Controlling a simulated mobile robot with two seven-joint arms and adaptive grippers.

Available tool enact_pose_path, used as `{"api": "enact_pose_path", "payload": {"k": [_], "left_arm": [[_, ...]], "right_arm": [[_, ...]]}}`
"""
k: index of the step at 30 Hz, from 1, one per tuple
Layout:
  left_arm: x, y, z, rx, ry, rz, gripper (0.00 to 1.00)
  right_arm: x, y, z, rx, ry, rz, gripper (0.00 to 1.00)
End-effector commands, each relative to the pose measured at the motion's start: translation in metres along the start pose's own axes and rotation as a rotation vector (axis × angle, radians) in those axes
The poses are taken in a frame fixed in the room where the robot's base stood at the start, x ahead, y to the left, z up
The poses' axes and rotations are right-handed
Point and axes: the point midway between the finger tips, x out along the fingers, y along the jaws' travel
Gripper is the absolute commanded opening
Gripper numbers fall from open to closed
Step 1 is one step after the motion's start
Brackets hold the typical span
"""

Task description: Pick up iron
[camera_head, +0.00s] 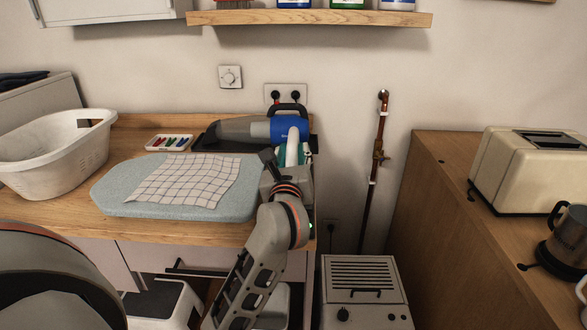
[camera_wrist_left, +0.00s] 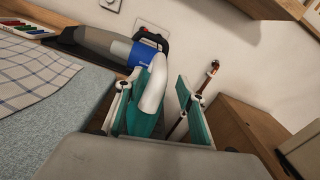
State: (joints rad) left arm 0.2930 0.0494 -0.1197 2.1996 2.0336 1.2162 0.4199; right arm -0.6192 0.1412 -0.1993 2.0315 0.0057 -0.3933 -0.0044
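The iron has a white curved handle and a teal body. In the head view its handle (camera_head: 292,147) shows at the right end of the wooden counter, just beyond my left gripper (camera_head: 287,165). In the left wrist view the iron (camera_wrist_left: 152,92) stands between the two fingers of my left gripper (camera_wrist_left: 160,112). The fingers are apart, one on each side of it, with a visible gap on the right side. The left finger is close to the iron; I cannot tell whether it touches. The iron's lower part is hidden by the gripper. My right gripper is not in view.
A blue and grey handheld vacuum (camera_head: 262,129) lies right behind the iron. A blue ironing pad (camera_head: 115,190) with a checked cloth (camera_head: 190,180) is to the left, beside a white basket (camera_head: 60,150). A heater-like box (camera_head: 362,290) stands on the floor at right.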

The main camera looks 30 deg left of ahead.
Motion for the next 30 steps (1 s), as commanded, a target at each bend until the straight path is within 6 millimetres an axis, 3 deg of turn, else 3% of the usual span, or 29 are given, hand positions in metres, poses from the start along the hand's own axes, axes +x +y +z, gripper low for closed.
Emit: {"api": "enact_pose_path", "payload": {"k": [12,22,23,27,30], "left_arm": [[0.052,0.001,0.0,0.005,-0.003,0.002,0.39],[0.06,0.001,0.0,0.005,-0.003,0.001,0.39],[0.06,0.001,0.0,0.005,-0.003,0.001,0.36],[0.06,0.001,0.0,0.005,-0.003,0.001,0.0],[0.06,0.001,0.0,0.005,-0.002,0.001,0.0]], "right_arm": [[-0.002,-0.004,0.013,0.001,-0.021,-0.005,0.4],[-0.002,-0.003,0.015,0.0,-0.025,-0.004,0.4],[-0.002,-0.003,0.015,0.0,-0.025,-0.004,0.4],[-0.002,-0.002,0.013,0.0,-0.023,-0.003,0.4],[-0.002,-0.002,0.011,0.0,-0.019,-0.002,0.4]]}}
